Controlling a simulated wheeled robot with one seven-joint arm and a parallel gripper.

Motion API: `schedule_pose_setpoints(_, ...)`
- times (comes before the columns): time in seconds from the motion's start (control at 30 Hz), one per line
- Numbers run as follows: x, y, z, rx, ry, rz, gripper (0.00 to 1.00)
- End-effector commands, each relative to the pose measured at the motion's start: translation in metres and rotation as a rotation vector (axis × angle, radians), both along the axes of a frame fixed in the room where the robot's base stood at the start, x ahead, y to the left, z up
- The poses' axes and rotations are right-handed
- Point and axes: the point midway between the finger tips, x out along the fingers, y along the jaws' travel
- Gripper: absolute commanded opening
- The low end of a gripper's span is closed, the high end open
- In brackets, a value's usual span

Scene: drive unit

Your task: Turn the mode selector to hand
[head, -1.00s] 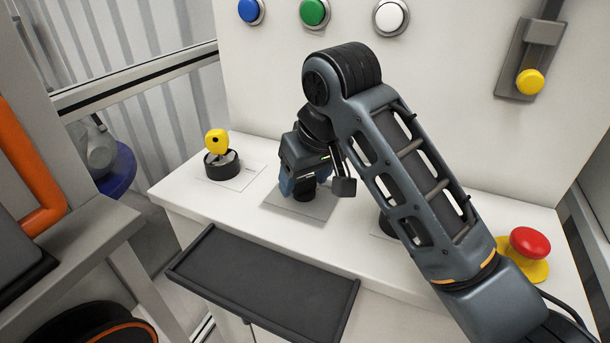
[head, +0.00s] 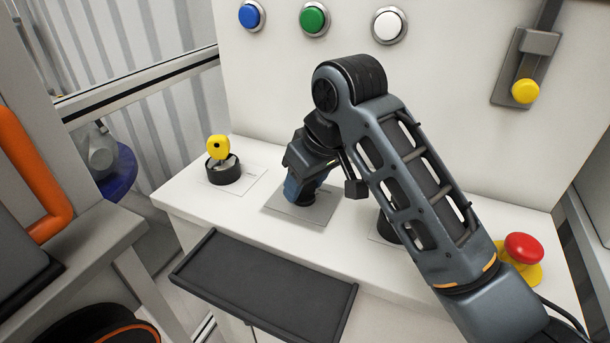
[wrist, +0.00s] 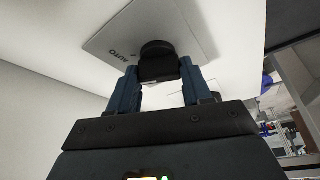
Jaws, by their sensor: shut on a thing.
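The mode selector is a black knob on a grey square plate (head: 322,209) on the white console top. In the wrist view the knob (wrist: 157,48) stands on its plate (wrist: 190,18), which shows the word AUTO at left. My gripper (wrist: 156,76) is shut on the knob, one blue finger on each side of it. In the head view my gripper (head: 302,192) comes down over the knob and hides most of it. The hand label and the knob's pointer cannot be made out.
A yellow key switch (head: 220,160) stands left of the plate, and a red mushroom button (head: 524,248) is at the right. A dark tray (head: 262,290) juts out in front. Blue, green and white buttons and a yellow-knobbed lever (head: 526,92) are on the back panel.

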Motion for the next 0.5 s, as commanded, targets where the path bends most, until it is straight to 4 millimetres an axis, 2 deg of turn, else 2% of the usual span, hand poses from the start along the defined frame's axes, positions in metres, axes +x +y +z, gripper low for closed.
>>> schedule_pose_setpoints(0.5, 0.002, -0.0008, 0.0031, 0.002, 0.001, 0.477, 0.18)
